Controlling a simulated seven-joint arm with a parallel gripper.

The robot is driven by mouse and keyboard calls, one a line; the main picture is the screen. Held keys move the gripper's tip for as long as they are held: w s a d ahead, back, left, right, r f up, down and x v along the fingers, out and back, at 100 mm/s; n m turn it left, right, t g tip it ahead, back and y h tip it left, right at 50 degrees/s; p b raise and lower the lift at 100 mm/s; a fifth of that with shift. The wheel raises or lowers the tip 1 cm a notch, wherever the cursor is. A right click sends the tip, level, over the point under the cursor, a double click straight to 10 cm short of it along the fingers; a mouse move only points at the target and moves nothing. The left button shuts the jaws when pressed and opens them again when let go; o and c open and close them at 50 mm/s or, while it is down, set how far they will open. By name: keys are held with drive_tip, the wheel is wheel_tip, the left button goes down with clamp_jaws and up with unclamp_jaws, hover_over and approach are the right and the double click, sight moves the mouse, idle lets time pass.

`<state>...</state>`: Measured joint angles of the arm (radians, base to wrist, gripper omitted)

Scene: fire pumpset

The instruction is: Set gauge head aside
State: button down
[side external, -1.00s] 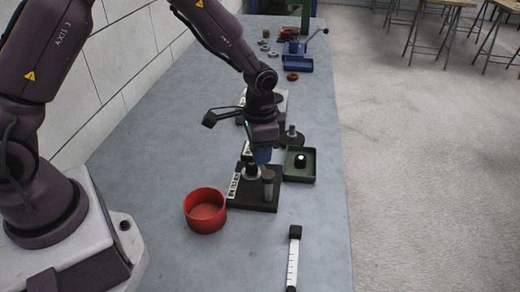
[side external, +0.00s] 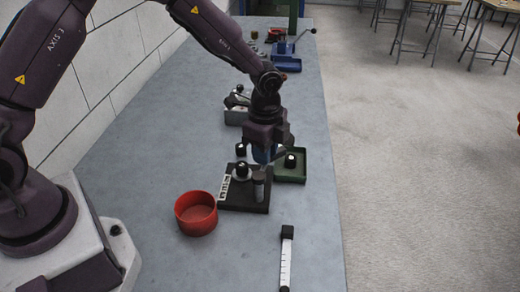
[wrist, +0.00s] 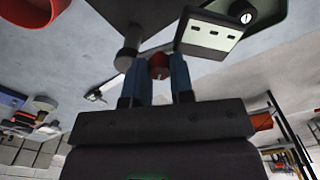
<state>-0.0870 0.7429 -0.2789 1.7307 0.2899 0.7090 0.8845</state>
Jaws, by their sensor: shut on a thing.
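My gripper (side external: 264,156) is low beside the black stand base (side external: 232,203), between it and the green tray (side external: 303,177). In the wrist view its blue fingers (wrist: 158,63) are closed on a small red part (wrist: 158,70). A dark strip seems to join this to a pale panel with dark squares (wrist: 210,34), probably the gauge head; the join is unclear. In the side view the held piece is mostly hidden by my wrist. A black knob (side external: 242,169) and a grey post (side external: 259,184) stand on the base.
A black-and-white cylinder (side external: 290,162) is in the green tray. A red bowl (side external: 196,214) stands left of the base. A white graduated strip with a black end (side external: 286,262) lies near the front. Blue fixtures (side external: 287,62) stand far back. Bare bench lies along the left.

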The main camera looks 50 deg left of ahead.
drive_tip(key=shift+w+d+r+m, duration=0.1)
drive_tip(key=shift+d+m, duration=0.25)
drive_tip(key=shift+m, duration=0.7)
drive_tip(key=shift+w+d+f+m, duration=0.1)
drive_tip(key=shift+d+m, duration=0.3)
drive_tip(key=shift+m, duration=0.7)
drive_tip(key=shift+w+d+r+m, duration=0.1)
drive_tip(key=shift+d+m, duration=0.25)
drive_tip(key=shift+m, duration=0.7)
drive_tip(key=c, duration=1)
unclamp_jaws()
wheel_tip(320, 180, up, 13)
drive_tip(key=shift+f, duration=0.1)
